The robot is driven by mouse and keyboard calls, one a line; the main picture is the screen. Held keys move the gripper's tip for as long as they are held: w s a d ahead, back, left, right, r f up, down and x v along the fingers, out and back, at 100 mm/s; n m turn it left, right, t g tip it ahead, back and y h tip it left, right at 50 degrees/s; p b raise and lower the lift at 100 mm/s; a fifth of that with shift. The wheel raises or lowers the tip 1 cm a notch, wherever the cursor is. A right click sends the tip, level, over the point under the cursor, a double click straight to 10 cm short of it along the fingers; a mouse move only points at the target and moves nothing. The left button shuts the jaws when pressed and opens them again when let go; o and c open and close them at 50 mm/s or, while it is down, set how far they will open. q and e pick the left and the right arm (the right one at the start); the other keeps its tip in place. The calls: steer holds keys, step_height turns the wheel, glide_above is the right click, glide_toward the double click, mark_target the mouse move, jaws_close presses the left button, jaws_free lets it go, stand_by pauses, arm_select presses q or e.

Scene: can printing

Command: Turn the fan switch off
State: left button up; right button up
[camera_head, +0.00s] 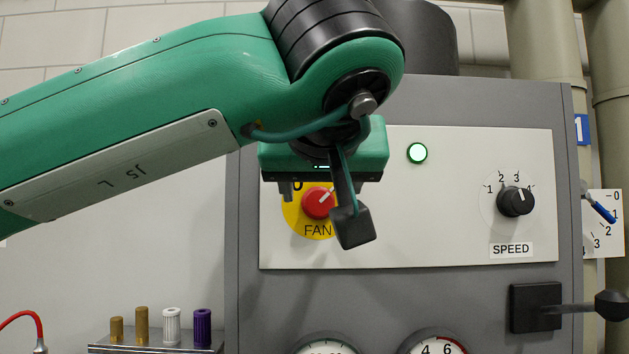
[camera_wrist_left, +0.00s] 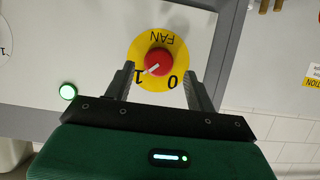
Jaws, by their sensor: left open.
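The fan switch (camera_head: 318,203) is a round red knob with a white pointer line on a yellow disc labelled FAN. It also shows in the left wrist view (camera_wrist_left: 159,61), upside down, with its pointer line towards the 1 and away from the 0. My left gripper (camera_head: 314,190) is in front of the switch and hides the upper part of the disc. In the left wrist view its fingers (camera_wrist_left: 158,72) are apart, one on each side of the knob, with nothing held. I cannot tell whether they touch the knob. My right gripper is not in view.
A lit green lamp (camera_head: 417,153) and a black SPEED knob (camera_head: 515,201) are on the same light panel (camera_head: 450,240). A black lever (camera_head: 580,309) sticks out at the lower right. Several small cylinders stand on a rack (camera_head: 155,348) at the lower left.

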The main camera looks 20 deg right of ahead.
mark_target(319, 202)
arm_select(q)
steer(key=shift+p+x, duration=0.5)
steer(key=shift+x, duration=1.5)
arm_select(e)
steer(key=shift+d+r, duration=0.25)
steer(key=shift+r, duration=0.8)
arm_select(q)
steer(key=shift+c, duration=0.3)
